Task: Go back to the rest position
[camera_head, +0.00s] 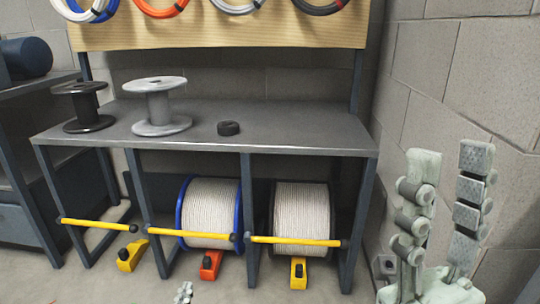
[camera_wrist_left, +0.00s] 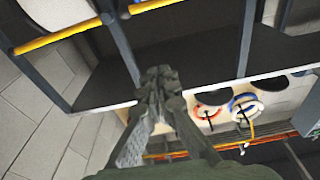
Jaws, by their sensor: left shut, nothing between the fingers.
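My left gripper (camera_head: 184,292) shows only as small pale fingertips at the bottom edge of the head view, in front of the bench. In the left wrist view its dark fingers (camera_wrist_left: 160,76) meet at the tips with nothing between them. My right gripper (camera_head: 448,157) stands large at the lower right of the head view, fingers pointing up. Its two fingers are apart and I see nothing between them. Both grippers appear clear of the bench.
Below are two cable drums (camera_head: 209,207) (camera_head: 301,212), yellow bars (camera_head: 190,234) and wedges (camera_head: 209,264). A block wall (camera_head: 450,75) rises at right. Floor shows in front.

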